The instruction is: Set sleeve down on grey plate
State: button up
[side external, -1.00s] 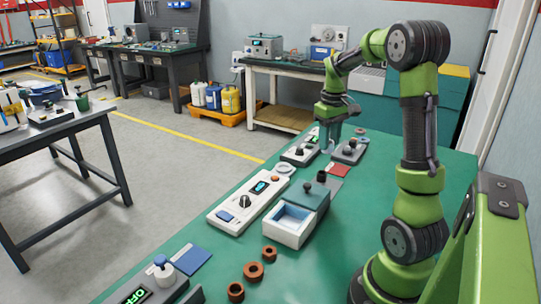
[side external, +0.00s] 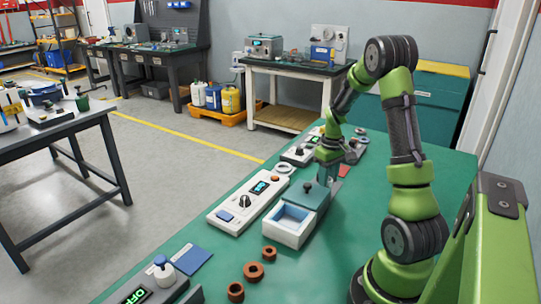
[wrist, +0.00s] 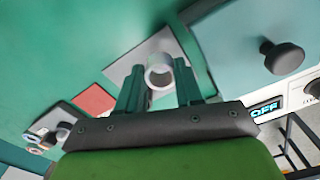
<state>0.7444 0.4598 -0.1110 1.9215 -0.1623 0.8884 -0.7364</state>
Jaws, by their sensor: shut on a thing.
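The sleeve (wrist: 158,74) is a short, light grey hollow tube, seen nearly end-on in the wrist view. My gripper (wrist: 158,84) is shut on it, with one teal finger on each side. The grey plate (wrist: 125,66) is a flat square on the green table, and the sleeve appears over it in the wrist view. I cannot tell whether the sleeve touches the plate. In the side view my gripper (side external: 324,178) points down just behind the teal-lidded box, and the sleeve is hidden there.
A white box (side external: 287,232) with a teal lid and black knob (wrist: 282,56) stands close to my gripper. A red square (wrist: 95,100) lies beside the grey plate. A white console (side external: 240,207) and several brown rings (side external: 252,270) are nearer the camera. The table's right side is clear.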

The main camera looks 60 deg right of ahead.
jog(key=shift+f, duration=1.25)
jog(key=o, duration=0.8)
jog(key=shift+f, duration=0.15)
